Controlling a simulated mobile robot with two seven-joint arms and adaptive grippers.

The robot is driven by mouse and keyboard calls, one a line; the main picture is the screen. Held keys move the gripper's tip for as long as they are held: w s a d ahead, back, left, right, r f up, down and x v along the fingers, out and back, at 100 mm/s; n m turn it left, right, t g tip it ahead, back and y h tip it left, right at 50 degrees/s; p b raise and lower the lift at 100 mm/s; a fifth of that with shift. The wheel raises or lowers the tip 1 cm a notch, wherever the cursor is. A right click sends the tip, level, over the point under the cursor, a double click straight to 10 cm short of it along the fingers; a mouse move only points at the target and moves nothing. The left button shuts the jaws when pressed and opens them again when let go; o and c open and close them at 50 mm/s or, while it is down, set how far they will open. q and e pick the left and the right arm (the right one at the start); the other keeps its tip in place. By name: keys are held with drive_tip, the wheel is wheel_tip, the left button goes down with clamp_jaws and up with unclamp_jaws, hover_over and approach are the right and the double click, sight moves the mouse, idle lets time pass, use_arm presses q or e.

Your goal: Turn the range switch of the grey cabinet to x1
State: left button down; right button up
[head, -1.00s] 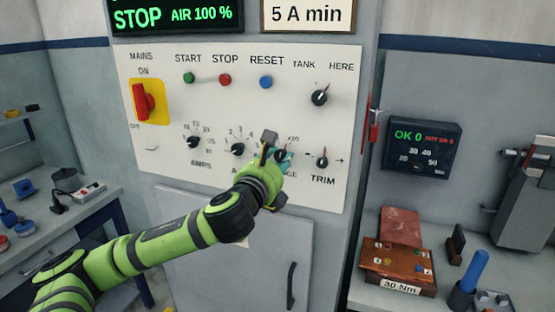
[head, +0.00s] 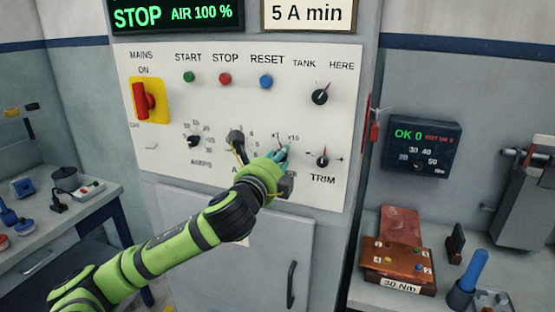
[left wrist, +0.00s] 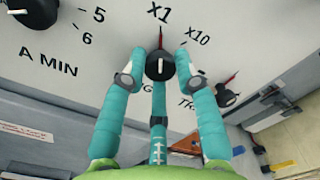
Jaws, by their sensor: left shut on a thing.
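The grey cabinet's white panel (head: 215,110) faces me. Its range switch (left wrist: 160,66) is a black knob with a red pointer, marked x1 and x10. In the left wrist view the pointer points at the x1 mark (left wrist: 158,12). The x10 mark (left wrist: 197,37) is to its right. My left gripper (head: 281,153) is at the switch, its teal fingers shut around the knob. The gripper also shows in the left wrist view (left wrist: 160,62). In the head view the fingers hide most of the switch. My right gripper is not in view.
The trim knob (head: 322,161) is close on the right, the A MIN knob (left wrist: 35,12) on the left. The tank knob (head: 320,96) is above right. The red mains switch (head: 146,101) is at the far left. A red tag (head: 375,130) hangs at the cabinet's right edge.

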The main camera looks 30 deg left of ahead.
use_arm(q)
drive_tip(key=shift+d+f, duration=0.1)
drive_tip(key=shift+f, duration=0.1)
idle(0.4)
drive_tip(key=c, duration=0.9)
unclamp_jaws()
drive_tip(key=shift+c, duration=0.2)
drive_tip(key=shift+r, duration=0.1)
